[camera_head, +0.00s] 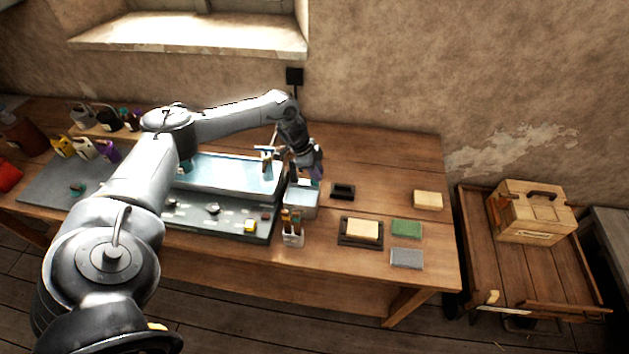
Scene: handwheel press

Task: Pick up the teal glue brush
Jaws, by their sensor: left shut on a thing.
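My left gripper (316,171) is shut, low above a pale blue-and-white open container (301,203) at the right end of the long tray. A small teal piece, which I take for the teal glue brush (316,183), shows just below its fingers at the container's back edge. The gripper hides most of it, and I cannot tell whether its lower end touches the container. My right gripper is not in view.
A long pale blue tray (225,172) lies behind a grey board with small parts. A holder with several brushes (292,236) stands in front of the container.

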